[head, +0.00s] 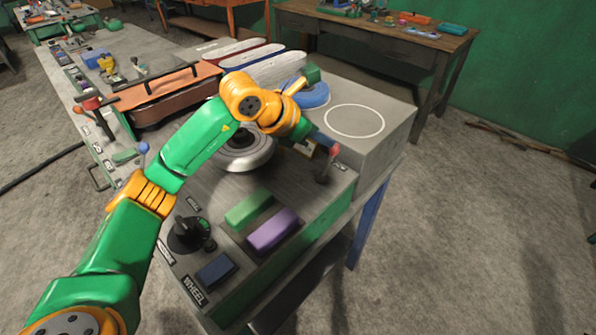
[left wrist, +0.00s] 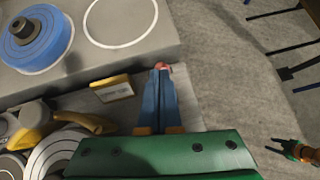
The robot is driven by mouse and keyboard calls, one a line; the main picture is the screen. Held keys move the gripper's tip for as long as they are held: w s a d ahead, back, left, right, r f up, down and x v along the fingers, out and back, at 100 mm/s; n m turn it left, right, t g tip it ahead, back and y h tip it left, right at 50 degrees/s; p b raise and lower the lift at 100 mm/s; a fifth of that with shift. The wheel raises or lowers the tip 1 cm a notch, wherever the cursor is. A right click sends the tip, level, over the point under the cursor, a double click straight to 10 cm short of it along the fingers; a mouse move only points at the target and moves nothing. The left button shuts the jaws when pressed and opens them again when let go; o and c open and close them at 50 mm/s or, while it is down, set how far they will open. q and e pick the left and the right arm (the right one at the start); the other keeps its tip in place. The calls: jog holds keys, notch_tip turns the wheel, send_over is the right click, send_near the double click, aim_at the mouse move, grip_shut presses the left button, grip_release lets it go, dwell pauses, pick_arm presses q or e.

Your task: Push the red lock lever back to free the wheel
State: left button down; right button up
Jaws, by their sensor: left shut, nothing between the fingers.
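The red-knobbed lever (head: 334,150) stands near the right edge of the bench top, its grey stem partly visible below the knob. My left gripper (head: 326,141) is shut and empty, with its blue fingertips right at the red knob. In the left wrist view the shut fingers (left wrist: 160,72) point at the red knob (left wrist: 164,66), which is mostly hidden behind the tips; I cannot tell whether they touch. The grey wheel (head: 245,158) lies left of the lever, partly covered by my left arm. What seems to be my right gripper (left wrist: 292,148) shows small at the right edge.
A raised grey block with a white circle (head: 355,121) and a blue disc (head: 315,95) stands behind the lever. Green (head: 249,208) and purple (head: 272,229) blocks and a black knob (head: 186,235) lie in front. Open floor is to the right.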

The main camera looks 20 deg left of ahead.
pick_arm(q)
jog(key=shift+w+d, duration=0.3)
jog(key=shift+w, duration=0.45)
pick_arm(e)
jog(key=shift+w+d+f, duration=0.1)
jog(key=shift+w+f, duration=0.25)
jog(key=shift+w, duration=0.05)
